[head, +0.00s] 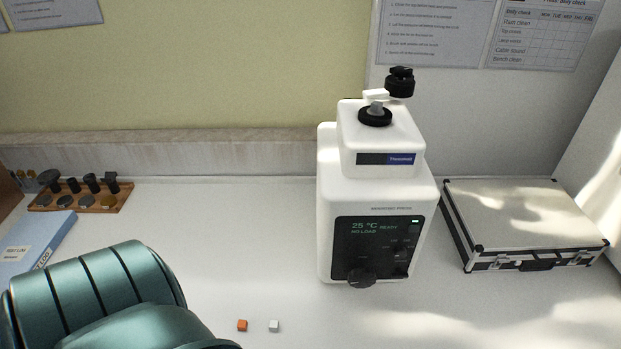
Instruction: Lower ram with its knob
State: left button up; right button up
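A white mounting press (376,195) stands upright on the bench, right of centre. Its dark front panel (376,240) reads "25 °C", "READY" and "NO LOAD", with a small green light at its upper right. A round black knob (361,278) sits at the panel's lower edge. On top are a black ring (375,117) with a grey piece in it, and a black knob (400,82) by a white arm. The ram itself cannot be seen. Neither gripper is in view; only a teal link of my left arm shows at lower left, apart from the press.
An orange cube (242,325) and a white cube (274,326) lie in front. A metal case (524,219) stands close on the right. A wooden rack (105,203) and blue binder (38,243) are at left.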

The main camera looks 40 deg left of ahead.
aim_at(360, 278)
jog(key=k+j, duration=0.2)
jog(key=j, duration=0.2)
jog(key=k+j, duration=0.2)
jog(key=j, duration=0.2)
jog(key=k+j, duration=0.2)
jog(key=j, duration=0.2)
jog(key=k+j, duration=0.2)
jog(key=j, duration=0.2)
